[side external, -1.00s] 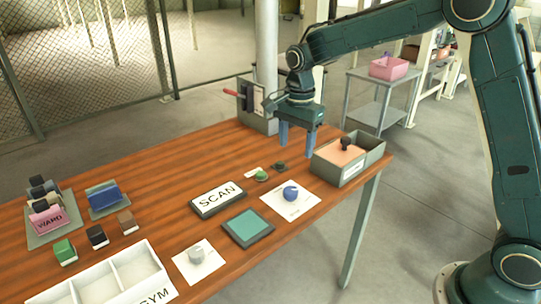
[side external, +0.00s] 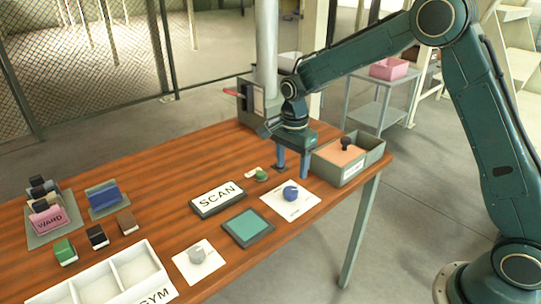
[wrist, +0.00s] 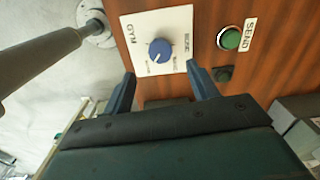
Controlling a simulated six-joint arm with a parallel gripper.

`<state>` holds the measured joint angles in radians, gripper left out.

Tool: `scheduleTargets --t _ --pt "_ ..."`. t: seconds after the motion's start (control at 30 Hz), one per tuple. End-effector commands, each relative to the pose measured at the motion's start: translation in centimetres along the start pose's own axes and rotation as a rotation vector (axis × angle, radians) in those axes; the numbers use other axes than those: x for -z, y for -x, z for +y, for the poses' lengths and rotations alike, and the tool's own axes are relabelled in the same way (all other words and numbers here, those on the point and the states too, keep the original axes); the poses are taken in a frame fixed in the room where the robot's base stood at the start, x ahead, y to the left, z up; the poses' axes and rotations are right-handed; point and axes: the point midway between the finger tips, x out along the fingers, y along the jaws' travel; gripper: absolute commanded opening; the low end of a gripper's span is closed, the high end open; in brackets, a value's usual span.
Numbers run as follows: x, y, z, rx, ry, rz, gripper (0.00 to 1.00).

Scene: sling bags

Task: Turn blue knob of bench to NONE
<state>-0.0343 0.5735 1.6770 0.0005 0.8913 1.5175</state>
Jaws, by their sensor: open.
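The blue knob (side external: 290,193) sits on a white card (side external: 305,206) on the wooden bench. In the wrist view the knob (wrist: 161,50) has a white pointer line toward the lower left. Small labels surround it; "GYM" is the clearest, and the others are too blurred to read surely. My gripper (side external: 292,174) is open and empty, fingers down, behind the knob in the side view. In the wrist view its fingertips (wrist: 160,70) spread to either side, just below the knob, with no visible contact.
A green SEND button (wrist: 230,38) and a dark small knob (wrist: 223,74) lie beside the card. A grey box with a stamp (side external: 345,145) stands right of my gripper. A SCAN sign (side external: 217,199), a teal pad (side external: 248,227) and a grey knob (side external: 197,255) lie further left.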

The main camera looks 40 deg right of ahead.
Motion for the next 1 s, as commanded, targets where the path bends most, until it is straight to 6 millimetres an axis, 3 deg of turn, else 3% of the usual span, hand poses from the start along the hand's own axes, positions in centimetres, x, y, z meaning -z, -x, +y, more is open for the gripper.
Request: scheduleTargets --t 0.3,0.5,1.0 --pt "0.0 -5.0 0.1 -0.003 0.0 0.0 0.59" --pt "0.0 -7.2 0.0 -0.002 0.001 0.0 0.59" --pt "0.0 -8.3 0.0 0.0 0.001 0.001 0.59"
